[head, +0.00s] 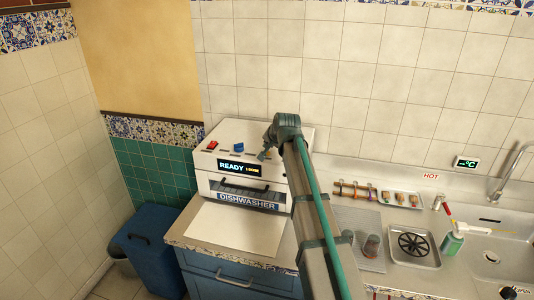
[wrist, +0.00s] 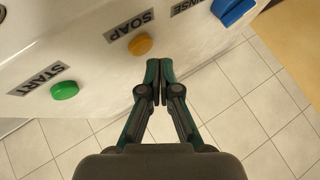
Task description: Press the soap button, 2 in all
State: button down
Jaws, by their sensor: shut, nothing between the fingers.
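The soap button is a round orange button (wrist: 140,45) on the white top of the dishwasher, beside a label reading SOAP, in the wrist view. My gripper (wrist: 153,64) is shut and empty, with its fingertips close to the orange button, just below and right of it in the picture. I cannot tell whether they touch. In the head view the dishwasher (head: 245,190) stands on the counter with its display reading READY 1 DOSE. My arm covers the right part of its top there, and the orange button is hidden.
A green button (wrist: 64,90) labelled START and a blue control (wrist: 233,11) by the RINSE label flank the orange button. A red switch (head: 212,145) sits at the dishwasher's top left.

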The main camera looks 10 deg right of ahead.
aim_at(268, 153)
jog(key=shift+f, duration=0.15)
jog(key=shift+f, duration=0.3)
jog(key=shift+f+b, duration=0.4)
dwell(0.7)
dwell(0.4)
jog(key=shift+r+p, duration=0.5)
jog(key=shift+r, duration=0.35)
jog(key=shift+r+p, duration=1.25)
jog(key=shift+r, duration=1.3)
